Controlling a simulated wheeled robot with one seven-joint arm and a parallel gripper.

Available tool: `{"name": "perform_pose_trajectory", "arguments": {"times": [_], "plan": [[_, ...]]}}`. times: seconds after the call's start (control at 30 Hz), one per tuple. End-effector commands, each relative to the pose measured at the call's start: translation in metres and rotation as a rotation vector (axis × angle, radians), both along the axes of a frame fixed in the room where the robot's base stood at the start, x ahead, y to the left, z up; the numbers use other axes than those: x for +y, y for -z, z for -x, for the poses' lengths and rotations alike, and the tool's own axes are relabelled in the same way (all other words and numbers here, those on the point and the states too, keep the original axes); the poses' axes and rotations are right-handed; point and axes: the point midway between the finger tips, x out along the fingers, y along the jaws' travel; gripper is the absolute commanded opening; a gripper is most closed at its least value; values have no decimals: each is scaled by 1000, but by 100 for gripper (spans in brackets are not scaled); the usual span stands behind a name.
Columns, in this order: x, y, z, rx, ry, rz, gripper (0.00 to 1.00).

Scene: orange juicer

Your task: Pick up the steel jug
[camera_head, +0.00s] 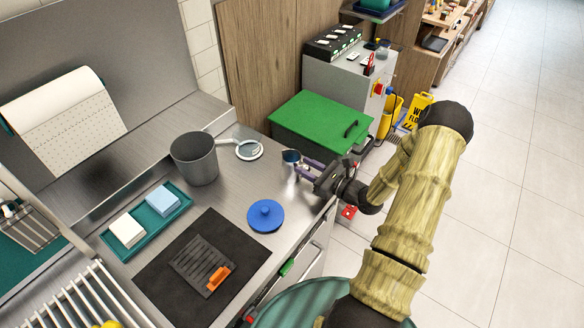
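A small shiny vessel with a dark bluish opening, which looks like the steel jug (291,157), stands on the steel counter near its right edge. Its lower part blends into the bright counter. My gripper (304,167) reaches in from the right, with its purple fingers pointing left at the jug. The two fingers look apart, with a gap between them. The fingertips are close beside the jug; I cannot tell whether they touch it.
A grey bin-like pot (195,158) and a white ring-shaped item (249,150) stand to the left. A blue lid (265,216) lies in front. A green-topped box (318,122) is behind. A teal tray (147,221) and dark mat (165,279) lie at left.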

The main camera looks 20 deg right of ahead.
Motion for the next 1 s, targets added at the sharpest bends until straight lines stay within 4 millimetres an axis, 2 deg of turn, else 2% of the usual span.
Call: {"name": "perform_pose_trajectory", "arguments": {"times": [0.03,0.13,0.17,0.67,1.0], "plan": [[0,0,0,0,0,0,21],[0,0,0,0,0,0,1],[0,0,0,0,0,0,0],[0,-2,0,-1,0,0,0],[-1,-18,0,-3,0,1,0]]}}
